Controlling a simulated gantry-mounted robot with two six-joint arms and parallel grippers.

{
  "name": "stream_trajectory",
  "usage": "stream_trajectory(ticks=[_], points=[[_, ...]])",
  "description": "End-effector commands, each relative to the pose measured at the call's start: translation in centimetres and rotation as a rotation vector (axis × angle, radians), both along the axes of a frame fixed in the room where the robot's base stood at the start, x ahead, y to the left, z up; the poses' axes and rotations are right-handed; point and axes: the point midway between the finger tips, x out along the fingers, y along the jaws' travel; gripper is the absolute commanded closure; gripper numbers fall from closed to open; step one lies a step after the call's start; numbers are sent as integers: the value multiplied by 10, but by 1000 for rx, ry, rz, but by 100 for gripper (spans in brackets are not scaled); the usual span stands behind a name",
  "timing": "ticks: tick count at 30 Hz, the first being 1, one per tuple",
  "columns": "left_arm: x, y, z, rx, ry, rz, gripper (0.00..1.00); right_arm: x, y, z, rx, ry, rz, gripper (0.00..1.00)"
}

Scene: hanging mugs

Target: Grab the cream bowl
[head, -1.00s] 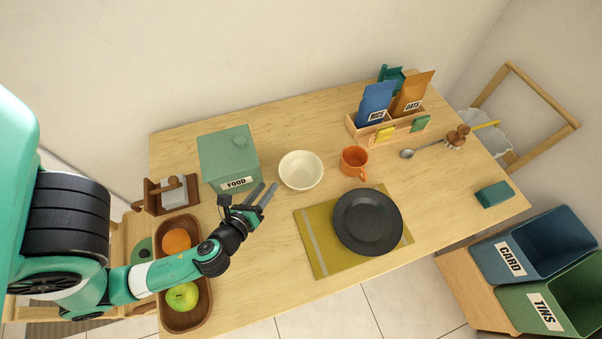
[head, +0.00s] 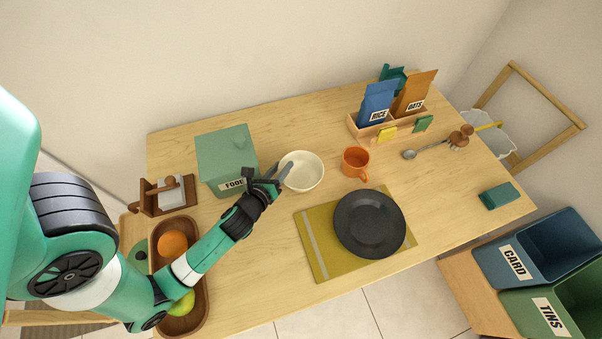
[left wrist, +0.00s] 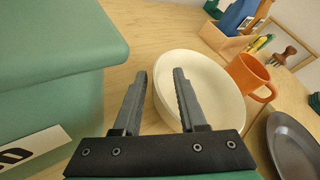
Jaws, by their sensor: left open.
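The cream bowl (head: 303,171) stands upright on the table between the green food box and the orange mug. It looks empty. In the left wrist view the bowl (left wrist: 205,80) lies just ahead of the fingers, and the right finger overlaps its near left rim. My left gripper (head: 281,170) is open at the bowl's left side, with nothing held. In the left wrist view its two fingers (left wrist: 158,88) point at the bowl's left edge, one outside the rim and one over the bowl. Whether they touch the rim cannot be told. My right gripper is not in view.
The green food box (head: 227,155) stands close to the left of my gripper. The orange mug (head: 355,161) is right of the bowl. A dark plate (head: 370,224) lies on a yellow mat (head: 318,250) in front. The wooden fruit tray (head: 195,321) sits under my arm.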

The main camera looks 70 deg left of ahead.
Motion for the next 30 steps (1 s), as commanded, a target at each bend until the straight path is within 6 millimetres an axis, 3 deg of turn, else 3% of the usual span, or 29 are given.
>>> stream_trajectory(ticks=[4,10,30], points=[[0,0,0,0,0,0,63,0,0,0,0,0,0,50],[0,-1,0,-1,1,0,99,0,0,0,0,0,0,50],[-1,-1,-2,-3,5,1,100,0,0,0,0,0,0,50]])
